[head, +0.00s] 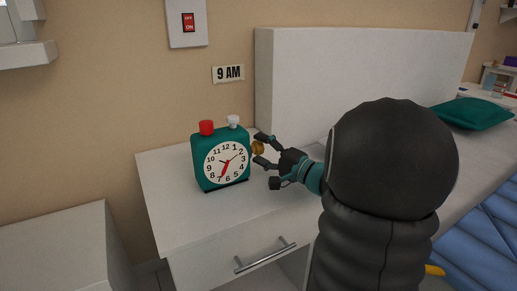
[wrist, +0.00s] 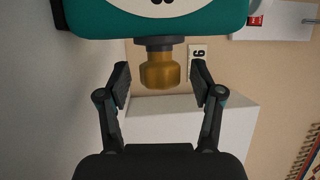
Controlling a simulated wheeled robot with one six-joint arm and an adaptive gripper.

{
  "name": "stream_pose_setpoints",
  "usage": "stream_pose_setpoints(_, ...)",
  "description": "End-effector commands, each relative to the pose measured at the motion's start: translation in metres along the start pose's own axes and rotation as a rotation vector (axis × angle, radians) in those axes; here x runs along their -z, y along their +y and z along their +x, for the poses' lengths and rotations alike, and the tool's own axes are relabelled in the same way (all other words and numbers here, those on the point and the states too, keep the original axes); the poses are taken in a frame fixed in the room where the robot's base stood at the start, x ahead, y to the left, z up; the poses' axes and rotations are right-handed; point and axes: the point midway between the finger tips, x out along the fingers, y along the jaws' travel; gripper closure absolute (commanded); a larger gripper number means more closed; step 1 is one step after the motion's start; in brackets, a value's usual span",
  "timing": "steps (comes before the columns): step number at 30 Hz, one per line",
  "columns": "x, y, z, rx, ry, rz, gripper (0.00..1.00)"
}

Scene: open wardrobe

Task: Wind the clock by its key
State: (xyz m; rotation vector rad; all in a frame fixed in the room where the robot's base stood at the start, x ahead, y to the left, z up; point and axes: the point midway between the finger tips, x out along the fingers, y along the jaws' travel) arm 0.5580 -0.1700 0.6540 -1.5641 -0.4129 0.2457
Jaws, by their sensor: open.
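A teal alarm clock (head: 224,160) with a white dial stands upright on a white bedside table. It has a red button (head: 206,128) and a white button (head: 233,121) on top. Its brass key (head: 258,148) sticks out of the right side. In the wrist view the clock's teal side (wrist: 215,20) is at the top, and the key (wrist: 160,70) points down from it. My gripper (head: 259,149) comes from the right. In the wrist view my gripper (wrist: 160,86) is open, with one finger on each side of the key and a gap visible at both.
The white bedside table (head: 175,215) has a drawer with a metal handle (head: 265,256). A bed with a white headboard (head: 350,75) is to the right. A "9 AM" sign (head: 228,73) and a red switch (head: 188,22) are on the wall behind.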

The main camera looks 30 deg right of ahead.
Motion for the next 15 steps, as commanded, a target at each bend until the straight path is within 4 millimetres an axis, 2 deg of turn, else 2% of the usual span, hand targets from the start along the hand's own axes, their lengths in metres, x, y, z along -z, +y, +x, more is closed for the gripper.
stream_pose_setpoints(5, -0.0004, -0.0003, 0.0104, 0.001, -0.001, 0.0, 0.34)
stream_pose_setpoints(13, -0.0003, -0.0002, 0.0115, 0.0, 0.0, 0.0, 0.34)
stream_pose_setpoints(14, -0.0003, -0.0001, 0.0115, 0.0, 0.0, 0.0, 0.37)
stream_pose_setpoints(15, -0.0003, -0.0001, 0.0114, 0.0, 0.0, 0.0, 0.47)
